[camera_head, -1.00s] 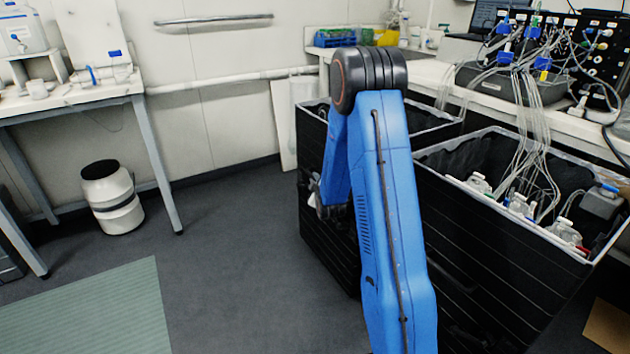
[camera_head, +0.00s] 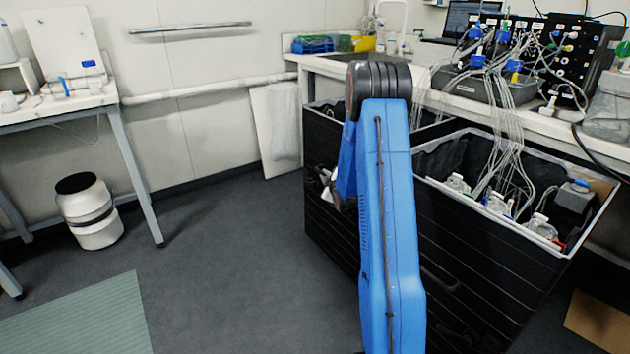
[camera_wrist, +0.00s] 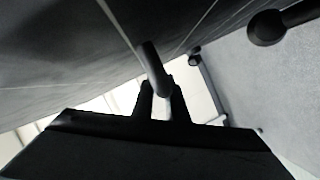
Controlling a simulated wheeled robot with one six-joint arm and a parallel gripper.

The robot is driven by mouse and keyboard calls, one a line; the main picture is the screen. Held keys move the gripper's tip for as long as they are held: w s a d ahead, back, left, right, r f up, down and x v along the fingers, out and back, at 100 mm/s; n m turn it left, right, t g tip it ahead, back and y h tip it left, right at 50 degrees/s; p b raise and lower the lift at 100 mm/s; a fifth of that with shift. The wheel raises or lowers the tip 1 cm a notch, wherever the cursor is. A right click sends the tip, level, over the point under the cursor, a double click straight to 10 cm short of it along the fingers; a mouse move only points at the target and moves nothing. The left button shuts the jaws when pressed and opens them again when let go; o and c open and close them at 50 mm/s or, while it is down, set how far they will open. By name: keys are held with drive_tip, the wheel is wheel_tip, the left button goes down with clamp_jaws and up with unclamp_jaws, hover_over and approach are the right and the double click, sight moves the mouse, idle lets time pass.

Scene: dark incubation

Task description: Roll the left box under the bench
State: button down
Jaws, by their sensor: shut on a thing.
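The left box (camera_head: 322,215) is a tall black ribbed box with a pale rim, at the bench's far end. My blue arm hides much of its middle. The bench (camera_head: 345,68) has a white top; how far the box reaches beneath it is hard to tell. My gripper (camera_head: 329,188) is low at the box's left side, partly hidden by my arm in the head view. In the wrist view my gripper (camera_wrist: 162,92) is shut on a dark bar-shaped handle (camera_wrist: 150,58) on the box's side.
A right box (camera_head: 470,285), holding bottles with tubes running up to the bench, stands close beside the left box. A white bucket (camera_head: 92,222) and a side table (camera_head: 135,170) are at left. The grey floor (camera_head: 235,260) between is clear. A white panel (camera_head: 262,130) leans against the wall.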

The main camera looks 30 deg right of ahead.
sight(337, 153)
drive_tip(key=shift+d, duration=2.45)
drive_tip(key=c, duration=1.8)
unclamp_jaws()
drive_tip(key=shift+o, duration=0.2)
wheel_tip(337, 153, up, 10)
drive_tip(key=shift+r, duration=0.1)
